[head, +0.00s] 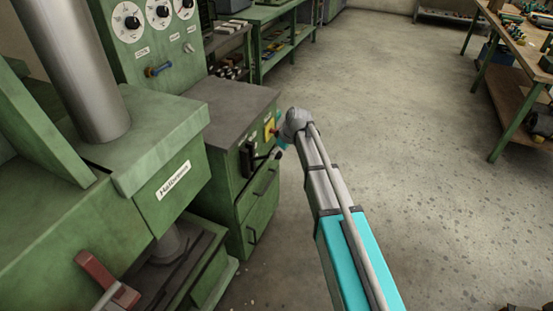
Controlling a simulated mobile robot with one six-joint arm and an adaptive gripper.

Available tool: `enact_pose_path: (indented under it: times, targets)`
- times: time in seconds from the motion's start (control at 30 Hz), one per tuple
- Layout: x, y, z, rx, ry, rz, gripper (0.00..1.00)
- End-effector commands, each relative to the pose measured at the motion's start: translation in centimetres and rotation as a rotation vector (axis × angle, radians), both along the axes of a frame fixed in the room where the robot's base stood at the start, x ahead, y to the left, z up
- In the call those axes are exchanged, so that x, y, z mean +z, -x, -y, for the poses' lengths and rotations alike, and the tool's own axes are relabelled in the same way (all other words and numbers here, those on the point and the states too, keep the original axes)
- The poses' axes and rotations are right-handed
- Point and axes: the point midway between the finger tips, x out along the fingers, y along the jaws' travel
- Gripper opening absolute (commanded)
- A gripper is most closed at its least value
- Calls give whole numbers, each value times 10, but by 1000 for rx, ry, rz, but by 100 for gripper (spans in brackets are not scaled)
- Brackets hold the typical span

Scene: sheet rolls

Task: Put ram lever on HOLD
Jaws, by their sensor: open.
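A green cabinet (224,128) with a dark top stands left of centre in the head view. Its front carries a black lever-like part (247,160), which may be the ram lever; its label and setting are too small to read. My gripper (277,152) is close to this front, just right of the black part, small and partly hidden by my grey wrist. I see nothing held in it and cannot tell whether it touches the cabinet. A red-handled lever (95,272) is at the lower left on the large green machine.
A yellow plate with a red button (269,130) is beside my wrist. The green machine (165,150) fills the left. A workbench (520,45) stands far right; the floor (410,130) between is clear.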

Motion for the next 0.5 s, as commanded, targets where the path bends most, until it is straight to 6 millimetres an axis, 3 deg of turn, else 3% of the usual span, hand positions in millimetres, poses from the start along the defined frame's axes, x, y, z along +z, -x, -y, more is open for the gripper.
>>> enact_pose_path:
  times: [0.13,0.5]
  targets:
    - [-10,-2,-3,0,0,0,89]
    - [-13,-2,-5,0,0,0,89]
